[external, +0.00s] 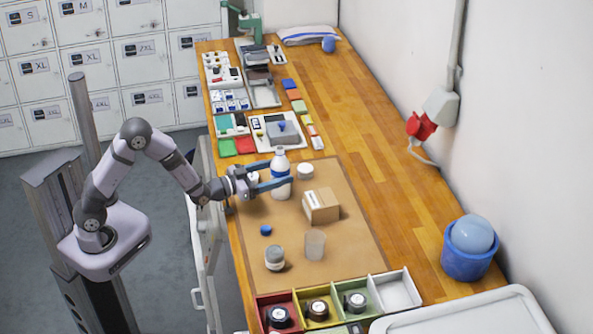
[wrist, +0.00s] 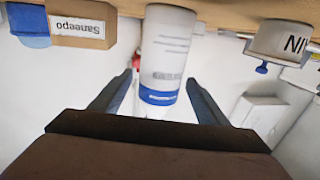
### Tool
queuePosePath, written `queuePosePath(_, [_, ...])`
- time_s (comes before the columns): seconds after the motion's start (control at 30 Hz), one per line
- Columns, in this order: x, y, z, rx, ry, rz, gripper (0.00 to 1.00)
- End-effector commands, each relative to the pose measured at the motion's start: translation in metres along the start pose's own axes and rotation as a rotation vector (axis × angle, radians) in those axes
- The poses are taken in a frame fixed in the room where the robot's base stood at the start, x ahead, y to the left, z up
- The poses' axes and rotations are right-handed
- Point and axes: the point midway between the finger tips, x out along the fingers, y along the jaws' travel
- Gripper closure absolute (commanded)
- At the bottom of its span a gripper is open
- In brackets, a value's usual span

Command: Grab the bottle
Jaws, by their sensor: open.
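The bottle (external: 280,175) is white with a blue band and stands upright at the back left of the brown mat (external: 345,205). In the wrist view the bottle (wrist: 165,55) appears upside down, with its blue band between and just beyond the fingertips. My gripper (external: 272,184) is open, with its blue fingers reaching to either side of the bottle at about mid height. In the wrist view my gripper (wrist: 160,92) shows one finger on each side of the bottle, with a visible gap at both sides. I cannot see any contact.
A cardboard box (external: 321,207) stands right of the bottle, and a small white jar (external: 305,171) is close behind it. A clear cup (external: 315,245), a grey-lidded jar (external: 275,258) and a blue cap (external: 266,230) are nearer the front. Coloured bins (external: 400,291) line the front edge.

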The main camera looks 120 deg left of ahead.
Motion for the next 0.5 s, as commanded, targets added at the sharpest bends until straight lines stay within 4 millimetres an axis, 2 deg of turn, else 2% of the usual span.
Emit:
queuePosePath(0.17, [0.0125, 0.0002, -0.0005, 0.001, 0.000, 0.000, 0.31])
queuePosePath(0.43, [0.0139, 0.0003, 0.0003, 0.001, 0.000, 0.001, 0.31])
queuePosePath(0.47, [0.0139, 0.0003, 0.0002, 0.001, 0.000, 0.001, 0.36])
queuePosePath(0.5, [0.0139, 0.0003, 0.0002, 0.001, 0.000, 0.001, 0.46])
